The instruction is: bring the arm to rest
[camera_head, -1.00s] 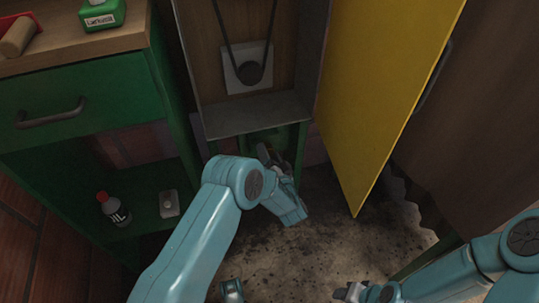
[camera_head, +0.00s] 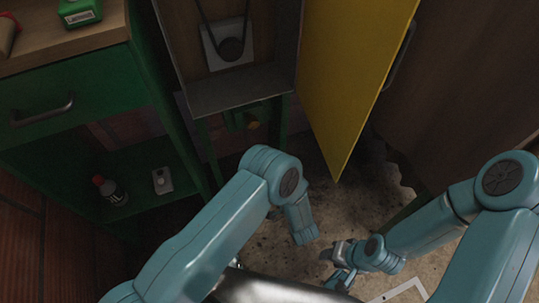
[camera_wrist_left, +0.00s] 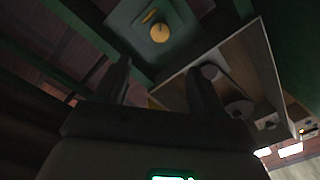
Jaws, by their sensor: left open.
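My left arm (camera_head: 219,222) comes in from the left, bent at the elbow, in front of the open cabinet. Its gripper is mostly hidden behind the forearm in the head view. In the left wrist view the left gripper (camera_wrist_left: 158,70) has its two dark fingers apart, with nothing seen between them. Beyond them is a green unit (camera_wrist_left: 152,22) with an orange knob (camera_wrist_left: 160,32). My right arm (camera_head: 440,225) comes in from the right, with its gripper (camera_head: 338,262) low over the floor. Its fingers are too small and partly covered to judge.
The yellow door (camera_head: 345,90) hangs open right of the cabinet. The belt pulley (camera_head: 230,49) is inside, above a grey ledge (camera_head: 235,92). A green workbench (camera_head: 85,95) stands left, with a bottle (camera_head: 113,192) on its lower shelf. Bare floor (camera_head: 345,205) lies below the door.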

